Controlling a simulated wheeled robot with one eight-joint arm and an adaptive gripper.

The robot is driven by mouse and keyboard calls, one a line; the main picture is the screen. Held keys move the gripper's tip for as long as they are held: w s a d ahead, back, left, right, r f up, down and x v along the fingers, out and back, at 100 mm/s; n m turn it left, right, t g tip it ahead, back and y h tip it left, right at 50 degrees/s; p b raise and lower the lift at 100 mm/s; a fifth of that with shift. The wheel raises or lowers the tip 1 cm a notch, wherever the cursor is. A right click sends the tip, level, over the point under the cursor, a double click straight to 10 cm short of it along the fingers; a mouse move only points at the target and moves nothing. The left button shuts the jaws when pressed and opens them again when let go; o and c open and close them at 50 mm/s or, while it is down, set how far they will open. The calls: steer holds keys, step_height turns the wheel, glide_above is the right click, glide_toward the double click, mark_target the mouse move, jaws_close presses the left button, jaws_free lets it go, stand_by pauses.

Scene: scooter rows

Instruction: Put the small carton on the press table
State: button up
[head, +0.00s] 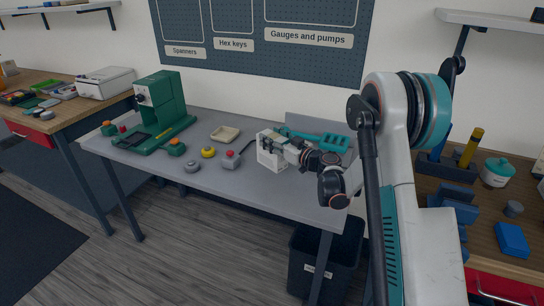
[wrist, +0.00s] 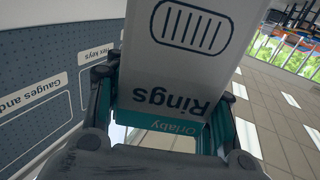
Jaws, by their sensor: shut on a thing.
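The small carton (head: 266,159) is white. In the wrist view the carton (wrist: 185,60) fills the upper middle, showing "Rings" in dark letters and a teal band with "Orlaby". My gripper (head: 281,144) is shut on the carton, with its fingers on both sides of it. The press table (head: 262,194) is grey-topped and carries a green press (head: 165,108) at its left. The carton is over the right part of this table; I cannot tell whether it touches the top.
A teal rack (head: 328,140) is behind my gripper. The table's front middle is clear. A dark bin (head: 335,262) stands below.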

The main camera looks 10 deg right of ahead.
steer(key=shift+f+b, duration=0.95)
steer(key=shift+f, duration=1.8)
steer(key=shift+r, duration=0.1)
steer(key=o, duration=1.6)
steer(key=shift+s+d, duration=0.1)
steer(key=shift+s, duration=0.1)
steer(key=p+v, duration=0.3)
steer(key=v, duration=0.8)
steer(key=shift+s+d+p, duration=0.1)
steer(key=shift+s+p, duration=0.25)
steer(key=shift+p, duration=0.05)
